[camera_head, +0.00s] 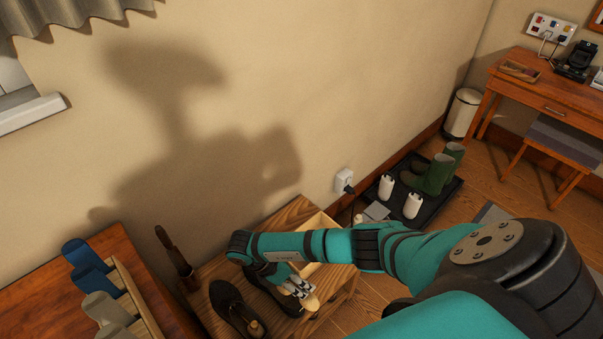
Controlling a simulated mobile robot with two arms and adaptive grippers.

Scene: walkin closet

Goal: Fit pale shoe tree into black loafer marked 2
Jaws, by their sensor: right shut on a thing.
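My right arm reaches across from the right, and its gripper (298,286) is shut on the pale shoe tree (311,302). The shoe tree's pale wooden end shows just below the fingers; the rest is hidden by the gripper. It is held at the right-hand dark loafer (262,282), which is partly covered by my arm and gripper. I cannot tell whether the tree is inside or only above that shoe. A second dark loafer (232,305) lies to its left, with a wooden knob (256,328) at its near end. No number is readable on either shoe. My left gripper is out of view.
The shoes rest on a small wooden table (206,318). A light wooden box (318,226) stands behind my arm, and a brown upright object (176,258) at the table's left. A rack of coloured pieces (138,300) is farther left. Green boots (433,176) stand on a floor tray.

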